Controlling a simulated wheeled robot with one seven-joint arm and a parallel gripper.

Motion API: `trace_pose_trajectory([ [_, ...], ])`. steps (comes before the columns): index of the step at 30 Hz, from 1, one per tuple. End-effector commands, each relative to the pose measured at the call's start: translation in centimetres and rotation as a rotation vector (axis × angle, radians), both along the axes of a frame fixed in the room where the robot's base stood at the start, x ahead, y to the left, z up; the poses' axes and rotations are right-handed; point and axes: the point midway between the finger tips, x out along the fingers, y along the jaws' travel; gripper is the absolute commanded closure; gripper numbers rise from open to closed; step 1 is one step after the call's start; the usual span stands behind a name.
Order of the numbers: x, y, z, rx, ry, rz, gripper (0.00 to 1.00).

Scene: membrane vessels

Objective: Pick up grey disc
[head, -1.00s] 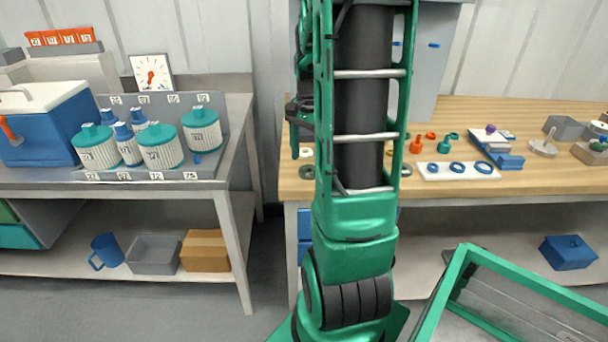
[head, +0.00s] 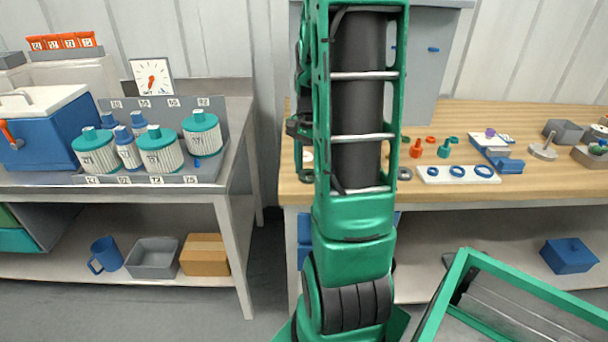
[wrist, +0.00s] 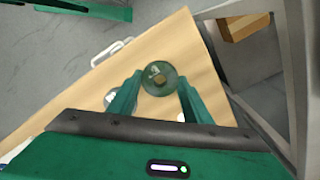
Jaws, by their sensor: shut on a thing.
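In the wrist view my gripper (wrist: 160,80) has its two green fingers on either side of a round grey-green disc (wrist: 159,78) and is shut on it. The disc has a brownish centre and a small pale mark. The wooden bench top (wrist: 75,110) lies below; I cannot tell how far the disc is above it. In the head view my arm hides the fingers. A dark greenish ring-like piece (head: 305,176) shows just left of the arm; I cannot tell if it is the same disc. A small grey piece (head: 405,173) lies just right of the arm.
Pale round pieces (wrist: 112,99) lie near the fingers. On the wooden bench to the right are a white plate with blue rings (head: 457,174), orange and teal parts, and a blue block. The left bench holds ribbed vessels (head: 160,155). A green frame (head: 530,285) stands front right.

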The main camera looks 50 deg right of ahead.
Motion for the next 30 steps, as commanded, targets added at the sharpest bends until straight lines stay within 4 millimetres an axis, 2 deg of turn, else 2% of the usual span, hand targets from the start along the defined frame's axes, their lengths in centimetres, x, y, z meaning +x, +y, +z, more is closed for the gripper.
trace_pose_trajectory([
  [5, 0.1, -0.1, 0.8, -0.002, -0.002, 0.0, 0.77],
  [11, 0.1, -0.1, 3.9, -0.005, -0.005, 0.001, 0.77],
  [21, -3.4, 5.5, 8.0, -0.002, -0.004, 0.004, 0.77],
  [30, -5.5, 8.9, 10.3, -0.001, -0.002, 0.002, 0.77],
])
